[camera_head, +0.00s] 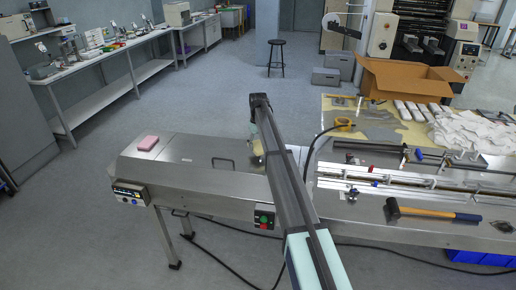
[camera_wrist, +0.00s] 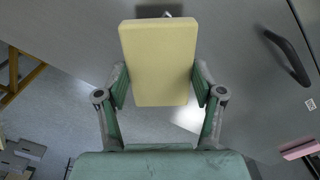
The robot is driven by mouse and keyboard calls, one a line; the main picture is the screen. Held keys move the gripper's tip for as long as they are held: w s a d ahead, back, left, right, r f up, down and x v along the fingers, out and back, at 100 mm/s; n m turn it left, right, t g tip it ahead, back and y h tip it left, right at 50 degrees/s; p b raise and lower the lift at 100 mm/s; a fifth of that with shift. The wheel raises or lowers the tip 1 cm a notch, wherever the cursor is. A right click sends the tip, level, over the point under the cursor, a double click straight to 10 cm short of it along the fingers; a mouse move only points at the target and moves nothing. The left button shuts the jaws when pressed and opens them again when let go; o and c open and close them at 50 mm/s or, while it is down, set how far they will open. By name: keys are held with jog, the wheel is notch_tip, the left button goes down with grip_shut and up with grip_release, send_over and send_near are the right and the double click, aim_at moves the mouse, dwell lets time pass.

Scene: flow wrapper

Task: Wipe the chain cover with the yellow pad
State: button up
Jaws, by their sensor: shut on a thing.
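The yellow pad (camera_wrist: 158,62) is held between the two fingers of my gripper (camera_wrist: 160,88) in the wrist view. In the head view the pad (camera_head: 257,158) shows as a small pale patch, mostly hidden behind my arm. The chain cover (camera_head: 190,165) appears to be the flat steel lid with a black handle (camera_head: 223,162), left of my arm. In the wrist view the grey cover (camera_wrist: 235,60) lies behind the pad, with the handle (camera_wrist: 290,57) to the right. I cannot tell whether the pad touches the cover.
A pink block (camera_head: 148,143) lies on the machine's left end. A hammer (camera_head: 432,213) lies on the right section. A cardboard box (camera_head: 405,80) and white cloths (camera_head: 470,130) are behind right.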

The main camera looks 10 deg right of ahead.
jog(key=shift+r+p, duration=0.75)
jog(key=shift+r, duration=1.55)
jog(key=shift+f, duration=0.15)
